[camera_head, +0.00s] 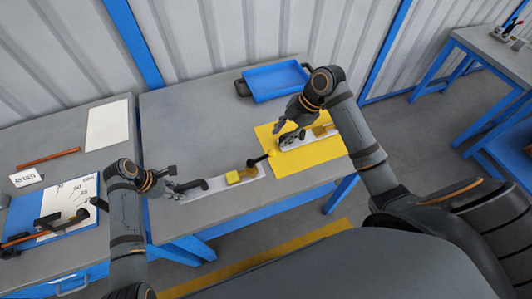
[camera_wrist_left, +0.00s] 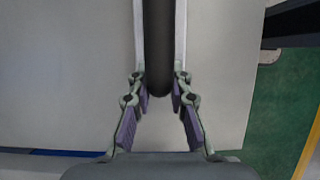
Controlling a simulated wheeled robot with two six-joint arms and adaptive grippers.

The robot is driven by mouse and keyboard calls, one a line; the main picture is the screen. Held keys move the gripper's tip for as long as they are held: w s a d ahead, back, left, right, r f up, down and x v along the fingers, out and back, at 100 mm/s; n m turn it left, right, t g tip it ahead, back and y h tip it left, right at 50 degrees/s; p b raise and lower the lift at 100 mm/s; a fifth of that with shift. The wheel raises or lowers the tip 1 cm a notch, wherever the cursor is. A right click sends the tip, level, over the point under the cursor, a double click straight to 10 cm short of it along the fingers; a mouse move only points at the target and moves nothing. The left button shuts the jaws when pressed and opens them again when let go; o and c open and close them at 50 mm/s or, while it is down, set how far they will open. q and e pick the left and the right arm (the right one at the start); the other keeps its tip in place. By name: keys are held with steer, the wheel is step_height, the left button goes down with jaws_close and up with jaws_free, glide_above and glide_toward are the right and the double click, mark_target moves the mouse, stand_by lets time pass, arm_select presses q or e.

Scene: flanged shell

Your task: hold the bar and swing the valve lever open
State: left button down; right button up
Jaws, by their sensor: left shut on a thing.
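A dark bar (camera_head: 192,185) stands over a white strip plate (camera_head: 207,190) at the table's front edge. My left gripper (camera_head: 180,189) is shut on the bar; in the left wrist view the bar (camera_wrist_left: 158,45) runs between the two fingers (camera_wrist_left: 158,88). Right of it on the plate are a yellow block (camera_head: 234,178) and a brass-coloured valve body (camera_head: 251,171) with a short black lever (camera_head: 259,160) pointing up and right. My right gripper (camera_head: 284,129) is over the yellow mat, apart from that lever; its fingers are too small and dark to judge.
The yellow mat (camera_head: 292,167) bears a second white plate (camera_head: 301,141) with a yellowish block (camera_head: 321,130). A blue tray (camera_head: 275,82) stands at the back. A left bench holds a white sheet (camera_head: 107,124) and a blue board (camera_head: 58,235). The middle of the table is clear.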

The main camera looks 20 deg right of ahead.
mark_target(264, 157)
steer(key=x, duration=1.2)
steer(key=shift+r, duration=0.1)
steer(key=shift+c, duration=0.5)
jaws_close()
